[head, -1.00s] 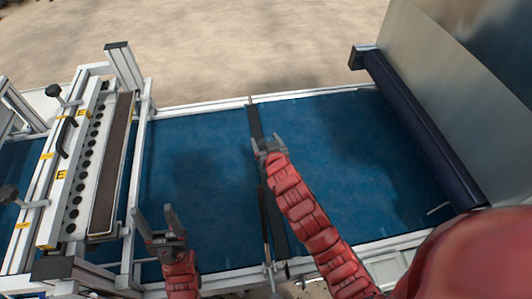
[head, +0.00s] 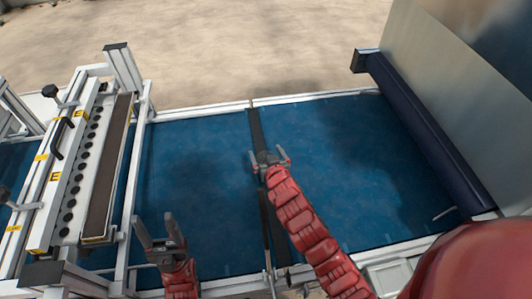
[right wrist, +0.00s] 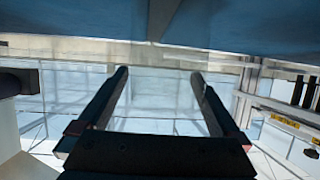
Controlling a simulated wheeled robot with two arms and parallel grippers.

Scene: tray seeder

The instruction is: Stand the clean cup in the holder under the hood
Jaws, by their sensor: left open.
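No cup and no holder can be made out in any view. A large grey sheet-like panel (head: 440,90), possibly part of the hood, stands at the right of the head view; what lies under it is hidden. My right gripper (head: 267,154) is open and empty over the dark strip across the blue surface. In the right wrist view its two fingers (right wrist: 160,74) are wide apart with nothing between them. My left gripper (head: 154,217) is open and empty over the near left part of the blue surface, its fingers pointing up in the picture.
The blue surface (head: 340,160) is bare. The seeder bar (head: 80,165), with a row of dark holes, a handle and yellow labels, stands in a white frame at left. A dark blue roller (head: 420,130) runs along the panel's foot. Sandy ground (head: 230,45) lies beyond the far rail.

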